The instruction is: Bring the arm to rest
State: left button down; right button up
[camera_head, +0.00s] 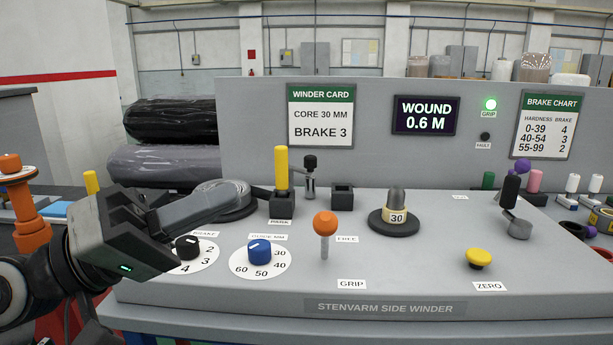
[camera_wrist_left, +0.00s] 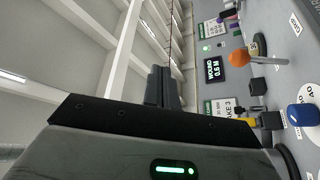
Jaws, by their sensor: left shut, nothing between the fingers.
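My left gripper (camera_head: 136,205) is at the left front of the winder console (camera_head: 400,275), by the brake dial (camera_head: 187,247), and partly covers that dial's label plate. Its dark fingers show close together in the left wrist view (camera_wrist_left: 161,88), shut with nothing between them. They point away from the orange-knobbed lever (camera_head: 325,224) and the blue dial (camera_head: 260,252). My right gripper is in neither view.
A grey wrapped strip (camera_head: 195,205) runs to a round spool just beyond my left gripper. A yellow peg (camera_head: 282,168) stands behind it. Dark wrapped rolls (camera_head: 170,120) lie at the back left. A lit display (camera_head: 426,115) reads WOUND 0.6 M, and the GRIP lamp (camera_head: 490,104) glows green.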

pick_arm(q)
jog(key=w+a+f+n+t+y+p, duration=0.1)
jog(key=w+f+n+t+y+p, duration=0.2)
jog(key=f, duration=0.7)
jog(key=w+f+n+t+y, duration=0.1)
jog(key=w+f+t+y, duration=0.2)
jog(key=f+y, duration=0.45)
jog(key=s+a+f+m+g+y+p, duration=0.1)
jog(key=s+f+y, duration=0.2)
jog(key=s+f, duration=0.3)
jog(key=s+a+f+m+g+y+p, duration=0.1)
jog(key=s+f, duration=0.6)
jog(key=f, duration=0.7)
jog(key=shift+a+m+g+y+p, duration=0.4)
jog(key=shift+a+g+y+p, duration=0.25)
jog(key=shift+y, duration=0.4)
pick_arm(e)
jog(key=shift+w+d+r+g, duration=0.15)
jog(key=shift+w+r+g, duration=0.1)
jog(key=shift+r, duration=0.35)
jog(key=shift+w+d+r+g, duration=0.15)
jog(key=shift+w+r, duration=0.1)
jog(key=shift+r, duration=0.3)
pick_arm(q)
jog(key=shift+s+t, duration=0.1)
jog(key=shift+t, duration=0.15)
